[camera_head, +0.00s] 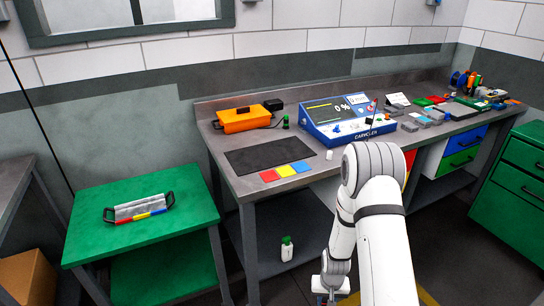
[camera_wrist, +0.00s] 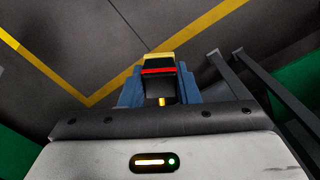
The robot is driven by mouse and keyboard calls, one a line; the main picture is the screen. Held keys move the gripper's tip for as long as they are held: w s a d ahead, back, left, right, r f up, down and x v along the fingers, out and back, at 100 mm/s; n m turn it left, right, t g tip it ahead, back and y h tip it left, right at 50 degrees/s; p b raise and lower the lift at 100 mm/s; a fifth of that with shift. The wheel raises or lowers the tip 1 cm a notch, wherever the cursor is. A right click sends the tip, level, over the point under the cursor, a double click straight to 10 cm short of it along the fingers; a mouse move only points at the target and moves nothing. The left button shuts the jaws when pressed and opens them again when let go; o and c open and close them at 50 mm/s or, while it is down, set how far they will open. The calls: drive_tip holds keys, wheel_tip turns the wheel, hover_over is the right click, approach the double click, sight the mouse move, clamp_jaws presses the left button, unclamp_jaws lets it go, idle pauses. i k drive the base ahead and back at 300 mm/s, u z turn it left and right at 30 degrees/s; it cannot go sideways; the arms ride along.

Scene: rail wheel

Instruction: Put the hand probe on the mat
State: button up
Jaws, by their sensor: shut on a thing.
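The dark flat mat (camera_head: 262,155) lies on the left part of the grey workbench, with nothing on it. My gripper (camera_wrist: 160,88) is shut, its blue fingers on both sides of a dark piece with a red band and a yellow end, which looks like the hand probe (camera_wrist: 159,71). Much of that piece is hidden by the fingers. In the head view my wrist hangs low in front of the bench, at the bottom edge, right of and below the mat. The held piece cannot be made out there.
Red, yellow and blue squares (camera_head: 286,171) lie along the mat's front edge. An orange case (camera_head: 243,120) stands behind the mat, and a blue console (camera_head: 348,122) to its right. A green table (camera_head: 143,235) stands left. The bench edge (camera_head: 290,188) lies above my gripper.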

sight(273, 156)
drive_tip(key=u, duration=0.05)
drive_tip(key=i, duration=0.95)
